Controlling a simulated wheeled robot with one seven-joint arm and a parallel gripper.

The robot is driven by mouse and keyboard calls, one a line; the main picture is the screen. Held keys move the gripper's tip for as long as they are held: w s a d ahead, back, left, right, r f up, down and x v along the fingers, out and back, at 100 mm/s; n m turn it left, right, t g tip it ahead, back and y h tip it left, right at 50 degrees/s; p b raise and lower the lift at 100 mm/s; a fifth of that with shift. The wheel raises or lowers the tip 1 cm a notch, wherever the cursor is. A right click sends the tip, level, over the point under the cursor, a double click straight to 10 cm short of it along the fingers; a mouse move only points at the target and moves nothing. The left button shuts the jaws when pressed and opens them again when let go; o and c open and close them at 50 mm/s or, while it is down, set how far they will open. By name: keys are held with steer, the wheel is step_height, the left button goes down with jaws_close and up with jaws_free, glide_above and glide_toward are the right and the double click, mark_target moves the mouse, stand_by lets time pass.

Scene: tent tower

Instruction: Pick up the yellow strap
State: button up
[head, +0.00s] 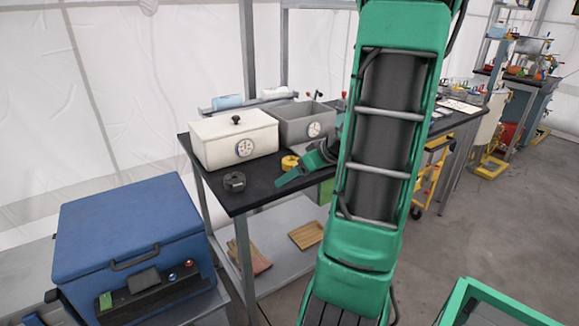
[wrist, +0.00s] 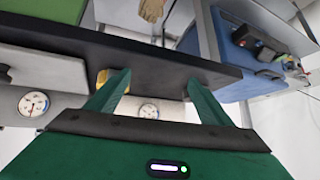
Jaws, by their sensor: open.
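The yellow strap (head: 289,162) is a small roll on the black tabletop, in front of the grey box. My gripper (head: 297,172) is beside it on the right, with a green finger reaching past its front side. In the wrist view, the two green fingers (wrist: 158,80) are spread apart with nothing held between them. A yellow patch of the strap (wrist: 102,77) shows at the left finger, which partly hides it. The strap appears outside the gap between the fingers. I cannot tell whether the finger touches it.
A dark roll (head: 234,182) lies near the table's (head: 244,200) front left corner. A white box (head: 232,140) and a grey box (head: 296,124), both with dials, stand behind. A blue case (head: 130,235) is at lower left. Bare tabletop lies between the dark roll and my gripper.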

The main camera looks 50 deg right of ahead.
mark_target(292, 160)
steer(key=d+r+t, duration=0.1)
steer(key=d, duration=0.1)
steer(key=d+t+h, duration=0.1)
steer(key=d, duration=0.2)
steer(key=d+r+t, duration=0.1)
steer(key=d, duration=0.2)
steer(key=shift+w+d+r+t, duration=0.1)
steer(key=shift+d+r+t, duration=0.05)
steer(key=shift+r+t, duration=0.2)
steer(key=shift+w+d, duration=0.1)
steer(key=shift+w, duration=0.15)
steer(key=x, duration=0.4)
steer(key=shift+w+f, duration=0.2)
steer(key=shift+d+f+x, duration=0.1)
steer(key=shift+x, duration=1.35)
steer(key=shift+d+f+x, duration=0.1)
steer(key=shift+f+x, duration=0.05)
steer(key=shift+x, duration=1.25)
steer(key=shift+s, duration=0.15)
steer(key=c, duration=1.2)
